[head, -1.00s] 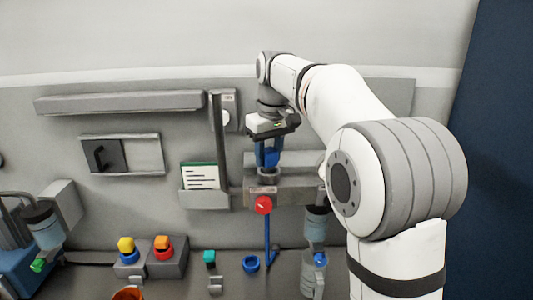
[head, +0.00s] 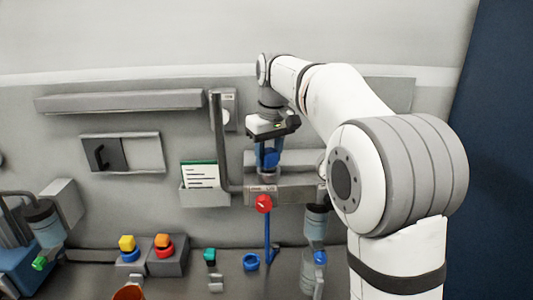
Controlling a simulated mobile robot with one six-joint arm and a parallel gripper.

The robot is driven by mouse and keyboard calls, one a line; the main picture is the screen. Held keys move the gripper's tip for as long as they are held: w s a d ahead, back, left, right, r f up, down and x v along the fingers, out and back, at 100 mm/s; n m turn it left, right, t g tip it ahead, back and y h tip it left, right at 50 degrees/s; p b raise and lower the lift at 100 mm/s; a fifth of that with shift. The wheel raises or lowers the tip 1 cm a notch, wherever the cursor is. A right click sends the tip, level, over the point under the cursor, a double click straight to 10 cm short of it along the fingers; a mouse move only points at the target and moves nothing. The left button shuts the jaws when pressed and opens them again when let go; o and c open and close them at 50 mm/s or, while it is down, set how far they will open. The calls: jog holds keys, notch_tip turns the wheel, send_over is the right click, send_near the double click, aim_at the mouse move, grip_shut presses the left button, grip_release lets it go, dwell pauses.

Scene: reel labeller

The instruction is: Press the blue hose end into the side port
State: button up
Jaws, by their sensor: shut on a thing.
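My gripper (head: 268,158) points down at the wall fixture and is shut on a blue piece, which seems to be the blue hose end (head: 267,161). The fingers partly hide it. Its lower end is at a grey collar on top of the grey block (head: 285,190); whether it touches or sits inside is too small to tell. A blue line (head: 267,235) hangs below the block, behind or under a red knob (head: 264,204). I cannot make out the side port for certain.
A grey pipe (head: 218,140) stands left of the block. A card holder (head: 206,197) is beside it. On the bench are button boxes (head: 168,262), a teal-topped part (head: 210,256), a blue ring (head: 251,262) and a grey cylinder (head: 314,235). My arm covers the right side.

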jog(key=shift+f, duration=0.2)
dwell(0.6)
jog(key=o, duration=1.1)
jog(key=r, duration=0.7)
jog(key=shift+s+d+r, duration=0.25)
jog(key=shift+s+r, duration=0.15)
